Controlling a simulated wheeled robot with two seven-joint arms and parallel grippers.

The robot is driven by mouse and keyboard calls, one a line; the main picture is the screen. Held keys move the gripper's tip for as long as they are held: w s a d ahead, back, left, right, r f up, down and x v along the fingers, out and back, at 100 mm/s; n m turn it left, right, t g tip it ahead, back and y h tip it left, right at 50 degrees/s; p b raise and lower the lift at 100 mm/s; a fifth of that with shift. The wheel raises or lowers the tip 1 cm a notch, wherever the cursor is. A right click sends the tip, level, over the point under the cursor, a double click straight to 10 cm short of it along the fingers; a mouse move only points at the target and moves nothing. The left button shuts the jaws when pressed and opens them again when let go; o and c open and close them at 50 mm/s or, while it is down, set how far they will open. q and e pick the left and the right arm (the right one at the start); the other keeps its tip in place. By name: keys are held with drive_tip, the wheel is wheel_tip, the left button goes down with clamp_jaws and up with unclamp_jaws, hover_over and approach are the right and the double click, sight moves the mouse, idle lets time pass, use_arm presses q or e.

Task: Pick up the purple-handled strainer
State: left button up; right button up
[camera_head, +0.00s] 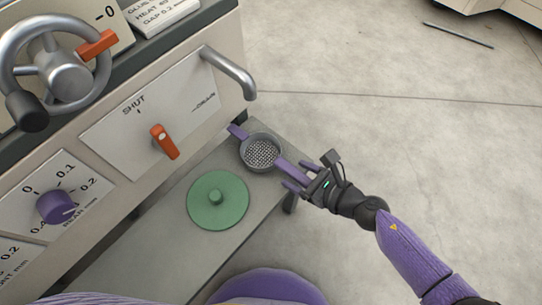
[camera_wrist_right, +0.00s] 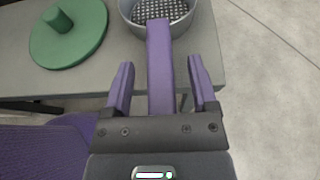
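The strainer (camera_head: 262,152) is a round grey metal bowl with a perforated bottom and two purple handles. It rests on the grey shelf, close to the shelf's right edge. One handle (camera_head: 237,131) points to the machine and the other (camera_head: 290,170) points to my right gripper (camera_head: 292,180). In the right wrist view that handle (camera_wrist_right: 159,65) runs between the two purple fingers of my right gripper (camera_wrist_right: 160,85). A gap shows on each side of the handle, so the fingers are open around it and not closed on it. My left gripper is not in view.
A green lid-like disc with a knob (camera_head: 218,200) lies on the shelf (camera_head: 150,255) beside the strainer. The machine panel with an orange lever (camera_head: 164,142) and a drain pipe (camera_head: 230,72) stands behind. Open floor (camera_head: 400,130) lies to the right.

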clamp_jaws()
